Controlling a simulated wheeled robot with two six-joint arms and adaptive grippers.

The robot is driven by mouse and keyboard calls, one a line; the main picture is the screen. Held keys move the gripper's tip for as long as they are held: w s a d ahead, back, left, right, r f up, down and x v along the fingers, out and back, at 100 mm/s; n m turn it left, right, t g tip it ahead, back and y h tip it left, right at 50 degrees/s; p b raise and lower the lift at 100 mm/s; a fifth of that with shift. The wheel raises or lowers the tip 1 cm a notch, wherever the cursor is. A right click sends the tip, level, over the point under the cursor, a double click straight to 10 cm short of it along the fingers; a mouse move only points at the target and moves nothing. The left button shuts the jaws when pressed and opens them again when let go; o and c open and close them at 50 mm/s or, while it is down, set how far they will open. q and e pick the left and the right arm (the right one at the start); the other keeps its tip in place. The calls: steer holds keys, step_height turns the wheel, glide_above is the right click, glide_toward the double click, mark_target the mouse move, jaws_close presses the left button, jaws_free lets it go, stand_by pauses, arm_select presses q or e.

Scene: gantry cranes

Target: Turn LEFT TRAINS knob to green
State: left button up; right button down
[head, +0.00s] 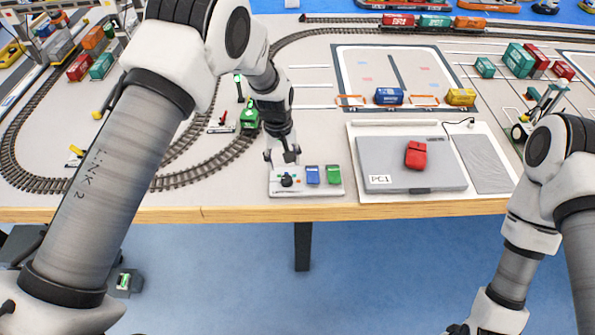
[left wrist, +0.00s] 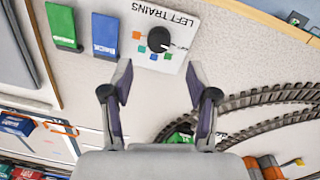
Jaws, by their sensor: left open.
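The LEFT TRAINS panel (head: 306,192) lies near the table's front edge; its label reads upside down in the left wrist view (left wrist: 183,25). Its round black knob (left wrist: 158,39) shows there, and also in the head view (head: 287,181). Small coloured squares, orange, green (left wrist: 141,48) and blue, sit around the knob. The knob's white mark points right and slightly down in the wrist view, away from the green square. My left gripper (head: 283,157) is open and empty above the knob, its fingers (left wrist: 160,88) apart and not touching it. My right gripper's fingers are out of frame.
A blue switch (head: 312,175) and a green switch (head: 333,175) stand right beside the knob. Curved train track (head: 205,170) runs to the left.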

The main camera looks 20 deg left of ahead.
mark_target(286, 177)
arm_select(q)
steer(key=shift+w+d+r, duration=0.2)
steer(key=shift+w+d, duration=0.05)
steer(key=shift+w, duration=0.05)
steer(key=shift+s+a+f+p, duration=0.1)
steer(key=shift+s+f+p, duration=0.15)
steer(key=shift+f, duration=0.3)
steer(key=shift+s+f+p, duration=0.2)
steer(key=shift+f, duration=0.3)
steer(key=f, duration=0.4)
steer(key=shift+w+f+p, duration=0.25)
steer(key=shift+f+p, duration=0.05)
steer(key=shift+p, duration=0.1)
steer(key=shift+f, duration=0.3)
steer(key=shift+r, duration=0.1)
steer(key=shift+s, duration=0.1)
steer(key=shift+c, duration=1.4)
jaws_close()
